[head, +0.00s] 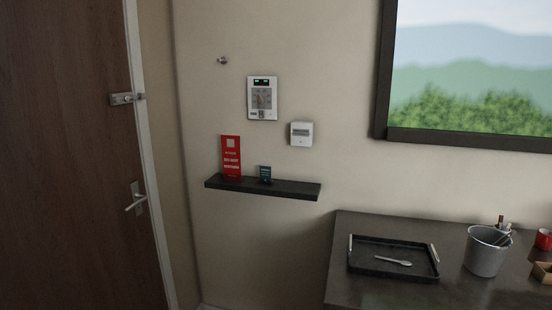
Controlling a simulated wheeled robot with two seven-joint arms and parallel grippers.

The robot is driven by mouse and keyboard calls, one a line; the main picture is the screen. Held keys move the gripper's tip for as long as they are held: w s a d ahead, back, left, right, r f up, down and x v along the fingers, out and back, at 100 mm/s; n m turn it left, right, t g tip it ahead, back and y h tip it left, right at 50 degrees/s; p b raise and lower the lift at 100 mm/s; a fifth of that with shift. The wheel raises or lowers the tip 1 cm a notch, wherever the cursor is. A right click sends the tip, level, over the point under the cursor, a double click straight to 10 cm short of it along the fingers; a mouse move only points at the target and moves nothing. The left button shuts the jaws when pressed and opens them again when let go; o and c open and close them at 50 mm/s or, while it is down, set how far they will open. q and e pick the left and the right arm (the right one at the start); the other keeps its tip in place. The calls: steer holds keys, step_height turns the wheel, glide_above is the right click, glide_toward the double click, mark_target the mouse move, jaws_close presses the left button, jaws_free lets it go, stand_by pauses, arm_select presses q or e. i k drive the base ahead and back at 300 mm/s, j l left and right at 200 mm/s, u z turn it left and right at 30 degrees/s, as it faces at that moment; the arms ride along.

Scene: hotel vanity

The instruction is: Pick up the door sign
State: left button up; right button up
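The door sign (231,158) is a tall red card with white lettering and a pale square near its top. It stands upright at the left end of a dark wall shelf (295,190), close to the wall. A small dark teal card (265,174) stands just to its right on the same shelf, with a narrow gap between them. Neither of my grippers shows in the head view.
A brown door (65,170) with a lever handle (136,198) is at left. Wall panels (262,98) and (301,134) hang above the shelf. At right, a dark counter (345,290) holds a black tray (362,270) with a spoon, and a metal bucket (484,256).

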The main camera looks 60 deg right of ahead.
mark_target(231, 156)
steer(key=z, duration=1.65)
